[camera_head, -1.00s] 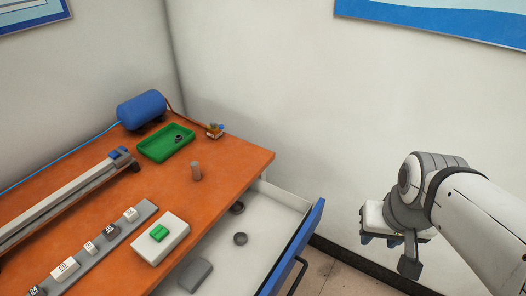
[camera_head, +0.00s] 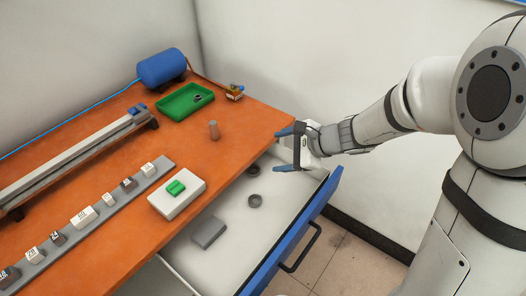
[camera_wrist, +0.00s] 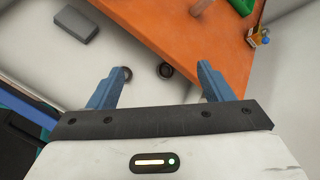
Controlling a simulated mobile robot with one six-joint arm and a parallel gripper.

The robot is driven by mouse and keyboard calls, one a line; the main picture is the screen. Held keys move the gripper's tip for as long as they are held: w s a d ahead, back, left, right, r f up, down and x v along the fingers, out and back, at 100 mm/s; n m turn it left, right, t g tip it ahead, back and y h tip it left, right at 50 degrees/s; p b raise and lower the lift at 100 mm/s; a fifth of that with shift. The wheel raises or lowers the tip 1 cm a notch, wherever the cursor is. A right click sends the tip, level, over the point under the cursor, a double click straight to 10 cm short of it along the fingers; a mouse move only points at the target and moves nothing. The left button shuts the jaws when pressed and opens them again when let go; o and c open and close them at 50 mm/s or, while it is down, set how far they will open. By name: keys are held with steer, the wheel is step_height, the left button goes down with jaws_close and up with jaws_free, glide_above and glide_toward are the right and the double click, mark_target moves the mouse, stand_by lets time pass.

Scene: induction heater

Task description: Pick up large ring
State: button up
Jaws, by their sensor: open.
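The drawer (camera_head: 225,262) stands open beside the orange table (camera_head: 245,126) and holds a grey block (camera_head: 208,232).

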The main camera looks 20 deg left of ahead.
steer(key=w+a+f+m+t, duration=0.1)
steer(key=w+a+f+m, duration=0.1)
steer(key=w+f+m, duration=0.1)
steer(key=w+a+f+m+t, duration=0.1)
steer(key=w+a+f+m, duration=0.1)
steer(key=f+m, duration=0.2)
steer(key=w+a+f+m+t+b, duration=0.1)
steer(key=w+f+m, duration=0.2)
steer(key=f, duration=0.3)
steer(key=shift+w+a+m, duration=0.3)
steer(key=shift+a+m, duration=0.1)
steer(key=shift+m, duration=0.1)
steer(key=shift+m+h, duration=0.3)
step_height(320, 180, down, 8)
steer(key=shift+w+f, duration=0.1)
steer(key=shift+x, duration=3.9)
steer(key=shift+w+d, duration=0.1)
steer(key=shift+t, duration=0.3)
steer(key=shift+c, duration=0.4)
steer(key=c, duration=1.1)
